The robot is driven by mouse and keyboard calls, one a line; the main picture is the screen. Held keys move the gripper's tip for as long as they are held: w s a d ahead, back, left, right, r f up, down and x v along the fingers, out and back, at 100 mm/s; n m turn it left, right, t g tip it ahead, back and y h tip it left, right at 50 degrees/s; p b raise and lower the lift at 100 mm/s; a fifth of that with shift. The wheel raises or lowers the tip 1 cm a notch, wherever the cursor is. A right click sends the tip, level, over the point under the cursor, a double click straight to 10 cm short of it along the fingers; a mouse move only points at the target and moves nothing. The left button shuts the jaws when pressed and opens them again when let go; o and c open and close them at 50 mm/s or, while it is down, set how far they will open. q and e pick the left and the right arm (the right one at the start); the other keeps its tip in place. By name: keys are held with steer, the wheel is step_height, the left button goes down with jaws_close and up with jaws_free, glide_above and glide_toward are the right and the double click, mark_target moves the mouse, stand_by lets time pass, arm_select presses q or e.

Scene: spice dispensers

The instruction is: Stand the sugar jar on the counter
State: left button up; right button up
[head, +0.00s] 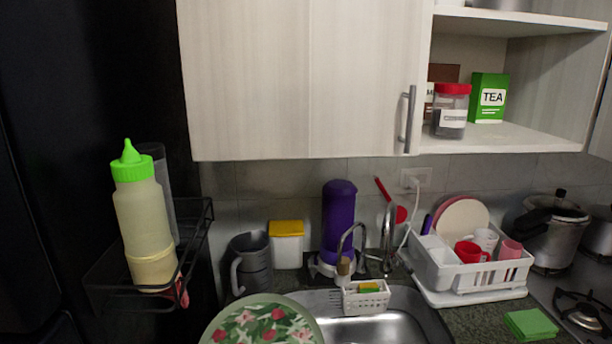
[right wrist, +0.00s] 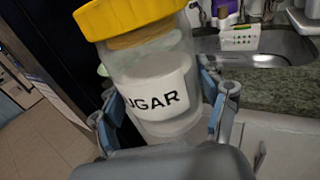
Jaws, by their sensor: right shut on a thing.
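The sugar jar (right wrist: 160,62) is in the right wrist view. It is clear, with a yellow lid and a white label whose visible letters read "UGAR". My right gripper (right wrist: 166,105) is shut on it, one finger on each side of its body. The jar leans slightly in this view, and its bottom is partly hidden behind the gripper. The counter (right wrist: 278,92) is a speckled green-grey top to the right of the jar. It also shows in the head view around the sink (head: 445,305). Neither gripper shows in the head view.
A floral round thing (head: 262,322) is at the front. A wall rack (head: 105,285) holds a green-capped bottle (head: 145,215).

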steer(key=shift+w+r+m+t+h, duration=0.2)
steer(key=shift+r+m+t+h, duration=0.15)
steer(key=shift+m+h, duration=0.35)
steer(key=shift+w+r+m+t+h, duration=0.25)
steer(key=shift+m+t+h, duration=0.2)
steer(key=shift+h, duration=0.45)
steer(key=shift+w+r+m+t+h, duration=0.2)
steer(key=shift+r+m+t+h, duration=0.1)
steer(key=shift+m+h, duration=0.4)
steer(key=h, duration=0.1)
steer(key=m+h, duration=0.1)
steer(key=w+m+h, duration=0.1)
steer(key=shift+d+r+t+h, duration=0.4)
steer(key=shift+w+r+m+h, duration=0.1)
steer(key=shift+r+m+h, duration=0.05)
steer(key=shift+m+h, duration=0.55)
steer(key=shift+d, duration=0.2)
